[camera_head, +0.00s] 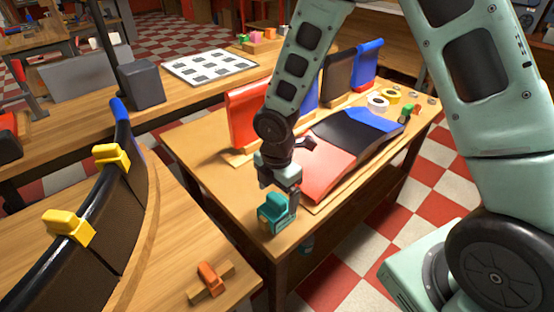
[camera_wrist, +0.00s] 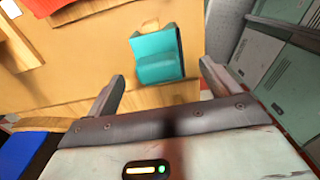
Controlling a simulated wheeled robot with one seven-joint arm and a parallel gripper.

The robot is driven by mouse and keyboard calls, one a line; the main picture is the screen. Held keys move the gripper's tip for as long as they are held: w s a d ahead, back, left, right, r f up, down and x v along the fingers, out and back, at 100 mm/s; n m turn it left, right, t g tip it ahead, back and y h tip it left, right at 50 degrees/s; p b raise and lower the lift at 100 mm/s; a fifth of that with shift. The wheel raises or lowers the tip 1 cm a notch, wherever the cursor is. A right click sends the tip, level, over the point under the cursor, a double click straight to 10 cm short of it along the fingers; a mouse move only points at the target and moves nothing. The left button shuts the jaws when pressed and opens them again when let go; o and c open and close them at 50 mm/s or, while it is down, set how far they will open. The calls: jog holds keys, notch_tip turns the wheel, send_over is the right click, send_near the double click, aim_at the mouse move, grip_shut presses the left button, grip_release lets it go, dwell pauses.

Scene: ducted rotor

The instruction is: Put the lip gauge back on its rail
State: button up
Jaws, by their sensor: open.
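A teal block with a curved, stepped shape (camera_head: 273,213) sits at the near corner of the middle wooden table. It may be the lip gauge, but I cannot tell for sure. My gripper (camera_head: 283,192) is open and empty, pointing down just above and behind it. In the wrist view the teal block (camera_wrist: 157,55) shows ahead, between the lines of the two spread fingers (camera_wrist: 162,72), and seems apart from both. An orange piece (camera_head: 209,278) sits across a short wooden strip (camera_head: 229,271) on the left front table. I cannot tell which strip is the gauge's rail.
Red and black curved panels (camera_head: 325,170) lie right of my gripper. A red panel (camera_head: 248,115) stands behind it. The curved dark duct wall (camera_head: 115,215) with yellow clamps (camera_head: 70,226) stands on the left table. A gap separates the tables. Tape rolls (camera_head: 378,103) lie farther back.

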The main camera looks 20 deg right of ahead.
notch_tip(320, 180, up, 11)
jog(key=p, duration=0.1)
dwell(0.5)
jog(key=s+a+r+m, duration=0.3)
jog(key=s+m, duration=0.4)
jog(key=s, duration=0.3)
jog(key=s+a+r+m, duration=0.3)
jog(key=s+m, duration=0.4)
jog(key=s, duration=0.3)
jog(key=shift+a+r+y, duration=0.15)
jog(key=shift+r+y, duration=0.15)
jog(key=shift+r, duration=0.45)
